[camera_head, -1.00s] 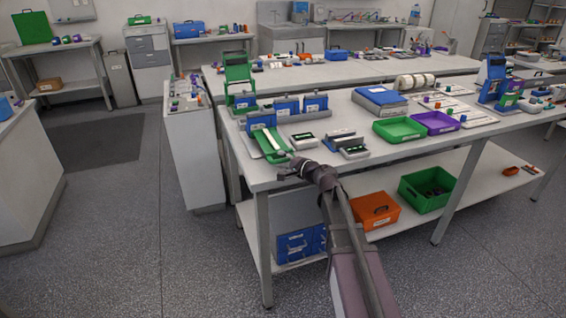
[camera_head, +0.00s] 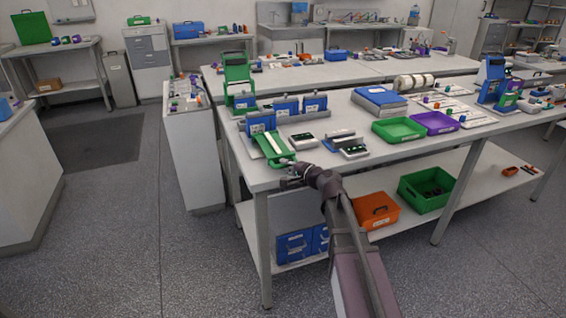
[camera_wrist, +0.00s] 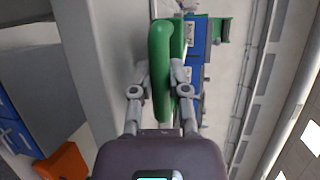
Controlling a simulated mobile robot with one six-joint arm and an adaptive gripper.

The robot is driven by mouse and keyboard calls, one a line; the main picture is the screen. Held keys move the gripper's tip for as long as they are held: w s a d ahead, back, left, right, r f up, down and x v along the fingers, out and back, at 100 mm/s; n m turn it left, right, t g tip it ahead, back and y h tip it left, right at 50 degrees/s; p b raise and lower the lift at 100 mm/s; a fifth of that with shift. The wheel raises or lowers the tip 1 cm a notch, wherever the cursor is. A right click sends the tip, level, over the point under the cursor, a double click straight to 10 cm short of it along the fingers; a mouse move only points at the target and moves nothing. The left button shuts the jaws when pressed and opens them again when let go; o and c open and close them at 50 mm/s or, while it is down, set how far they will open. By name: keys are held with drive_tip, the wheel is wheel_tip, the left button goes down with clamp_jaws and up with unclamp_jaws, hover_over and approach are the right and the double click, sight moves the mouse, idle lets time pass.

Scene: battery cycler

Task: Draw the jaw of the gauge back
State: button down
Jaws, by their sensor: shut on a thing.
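The gauge (camera_head: 262,122) stands at the near left corner of the front table, with a blue body and a green part with a pale strip (camera_head: 275,146) reaching toward the table's front edge. My gripper (camera_head: 287,179) is at the near end of this green part, by the table edge. In the wrist view, my gripper (camera_wrist: 160,73) has its two fingers on either side of a rounded green bar (camera_wrist: 161,45), shut on it. The bar looks like the gauge's jaw or its handle. The head view is too small to show the contact.
Blue units (camera_head: 287,107) stand behind the gauge, and a green stand (camera_head: 236,72) rises at the back left. Small white devices (camera_head: 303,141) lie to its right. A green tray (camera_head: 398,129) and a purple tray (camera_head: 435,122) are farther right. The floor in front is clear.

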drive_tip(key=shift+s+f, duration=0.1)
drive_tip(key=shift+s, duration=0.3)
drive_tip(key=c, duration=0.6)
unclamp_jaws()
drive_tip(key=shift+s+d, duration=0.1)
drive_tip(key=shift+w, duration=0.2)
